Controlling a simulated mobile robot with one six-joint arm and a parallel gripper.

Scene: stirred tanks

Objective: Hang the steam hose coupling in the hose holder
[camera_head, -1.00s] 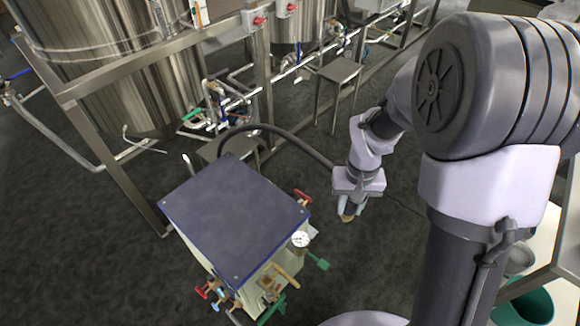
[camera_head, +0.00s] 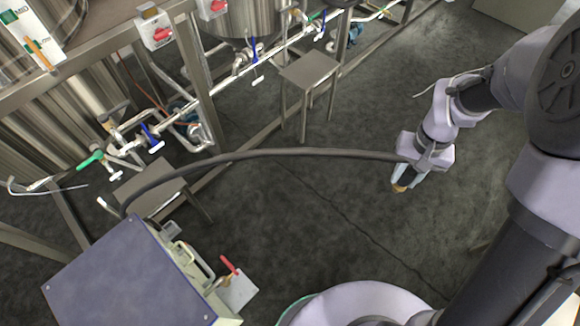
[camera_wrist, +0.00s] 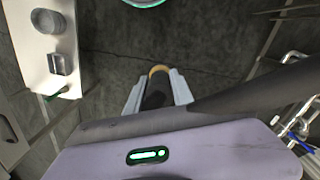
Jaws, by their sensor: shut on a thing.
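My gripper (camera_head: 404,178) is shut on the steam hose coupling (camera_head: 399,189), a brass-coloured end on a dark hose (camera_head: 290,153), held in the air above the floor. In the wrist view the brass ring of the coupling (camera_wrist: 158,70) shows between the two pale fingers of my gripper (camera_wrist: 158,90). The dark hose (camera_wrist: 255,88) crosses just in front of my gripper there. In the head view the hose arches left to the blue-topped steam unit (camera_head: 125,275). I cannot make out the hose holder in either view.
Steel tanks and a frame (camera_head: 205,85) with pipes and valves stand at the left and back. Small steel tables (camera_head: 310,70) stand beside them. The middle floor (camera_head: 300,210) is clear. A pale surface (camera_wrist: 35,75) with a grey cup shows in the wrist view.

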